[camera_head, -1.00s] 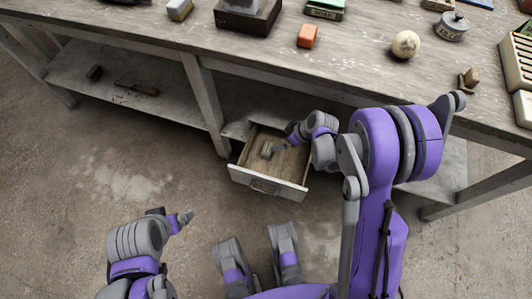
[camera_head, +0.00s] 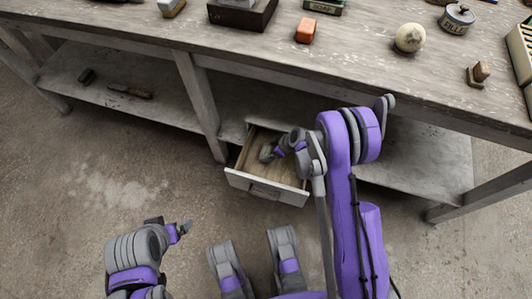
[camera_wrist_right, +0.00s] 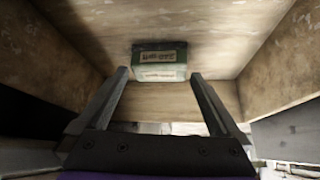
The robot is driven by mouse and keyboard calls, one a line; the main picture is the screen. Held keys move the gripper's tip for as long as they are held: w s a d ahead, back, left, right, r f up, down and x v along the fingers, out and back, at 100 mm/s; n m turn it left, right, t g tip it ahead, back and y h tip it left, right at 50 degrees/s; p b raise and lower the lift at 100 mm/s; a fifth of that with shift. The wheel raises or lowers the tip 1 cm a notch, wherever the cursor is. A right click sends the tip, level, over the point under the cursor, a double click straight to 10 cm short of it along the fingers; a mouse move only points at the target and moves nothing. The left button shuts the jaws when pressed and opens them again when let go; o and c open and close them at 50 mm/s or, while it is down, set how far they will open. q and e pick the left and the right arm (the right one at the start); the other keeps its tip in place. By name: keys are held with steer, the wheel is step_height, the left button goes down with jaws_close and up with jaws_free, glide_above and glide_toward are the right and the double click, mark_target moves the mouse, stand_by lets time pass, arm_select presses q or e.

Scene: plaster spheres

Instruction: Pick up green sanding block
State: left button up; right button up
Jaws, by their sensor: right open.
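The green sanding block (camera_wrist_right: 160,62) with a pale printed label lies in the open wooden drawer (camera_head: 233,180). In the right wrist view it sits ahead, between the lines of the two fingers and beyond their tips. In the head view it is a small grey-green shape (camera_head: 264,154), partly hidden by my right gripper. My right gripper (camera_wrist_right: 160,78) is open and empty and reaches down into the drawer. My left gripper (camera_head: 181,230) hangs over the floor at lower left, too small to tell its opening.
The drawer walls rise close on both sides of my right gripper. The workbench top (camera_head: 380,75) above holds an orange block (camera_head: 306,30), a pale sphere (camera_head: 410,37) and a tin (camera_head: 456,19). The lower shelf (camera_head: 110,75) carries two dark items.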

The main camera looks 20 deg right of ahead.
steer(key=shift+x, duration=1.4)
steer(key=shift+r, duration=0.1)
steer(key=c, duration=1)
steer(key=shift+r, duration=0.25)
steer(key=s+d, duration=0.1)
steer(key=s+d+p, duration=0.1)
steer(key=s+d, duration=0.1)
steer(key=shift+r, duration=0.4)
step_height(320, 180, up, 14)
steer(key=p, duration=0.4)
steer(key=shift+f, duration=0.15)
